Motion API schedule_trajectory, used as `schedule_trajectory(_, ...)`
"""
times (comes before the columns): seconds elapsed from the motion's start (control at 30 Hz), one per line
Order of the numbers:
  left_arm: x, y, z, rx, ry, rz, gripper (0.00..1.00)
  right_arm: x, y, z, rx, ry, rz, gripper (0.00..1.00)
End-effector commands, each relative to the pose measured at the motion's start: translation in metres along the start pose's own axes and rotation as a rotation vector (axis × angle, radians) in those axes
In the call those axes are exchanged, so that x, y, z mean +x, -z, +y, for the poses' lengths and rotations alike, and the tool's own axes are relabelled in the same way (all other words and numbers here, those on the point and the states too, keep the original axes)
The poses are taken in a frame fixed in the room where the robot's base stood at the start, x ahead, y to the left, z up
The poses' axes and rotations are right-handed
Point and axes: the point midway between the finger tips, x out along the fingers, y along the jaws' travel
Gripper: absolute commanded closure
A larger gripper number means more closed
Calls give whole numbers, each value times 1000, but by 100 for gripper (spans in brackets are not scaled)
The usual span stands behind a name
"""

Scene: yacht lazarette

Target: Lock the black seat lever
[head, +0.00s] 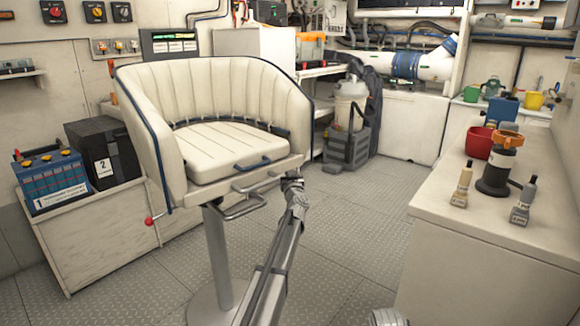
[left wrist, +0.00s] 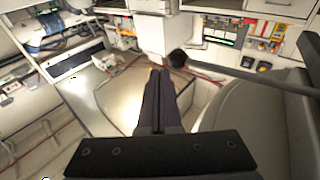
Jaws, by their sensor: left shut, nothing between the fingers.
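The cream helm seat (head: 225,140) stands on a metal pedestal, and its side fills the right of the left wrist view (left wrist: 285,125). In that view a grey rod runs left from the seat and ends in a black knob, the black seat lever (left wrist: 178,58). My left gripper (left wrist: 158,72) is shut and empty, its tips close to the knob's lower left; I cannot tell whether they touch. In the head view my left gripper (head: 292,181) is at the seat's front right underside, and I cannot make out the black knob there.
A red-knobbed lever (head: 150,220) sticks out at the seat's left. A metal loop handle (head: 243,207) hangs below the seat front. The white counter (head: 500,215) at right holds bottles and a red pot (head: 480,142). The floor (head: 355,235) between seat and counter is clear.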

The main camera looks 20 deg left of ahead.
Motion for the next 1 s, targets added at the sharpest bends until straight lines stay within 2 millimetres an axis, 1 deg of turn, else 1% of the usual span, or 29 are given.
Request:
schedule_trajectory(0.03,-8,-1,3,0,-2,0,100,2,0,0,0,0,0,100)
schedule_trajectory(0.23,-27,-1,11,0,-4,0,100,6,0,-1,1,0,0,100)
schedule_trajectory(0.6,-86,-2,32,0,-5,0,100,18,1,-2,4,0,0,100)
schedule_trajectory(0.73,-95,-1,35,0,-3,0,100,19,1,-2,5,0,0,100)
schedule_trajectory(1.0,-95,-1,36,0,-2,0,100,19,1,-2,5,0,0,100)
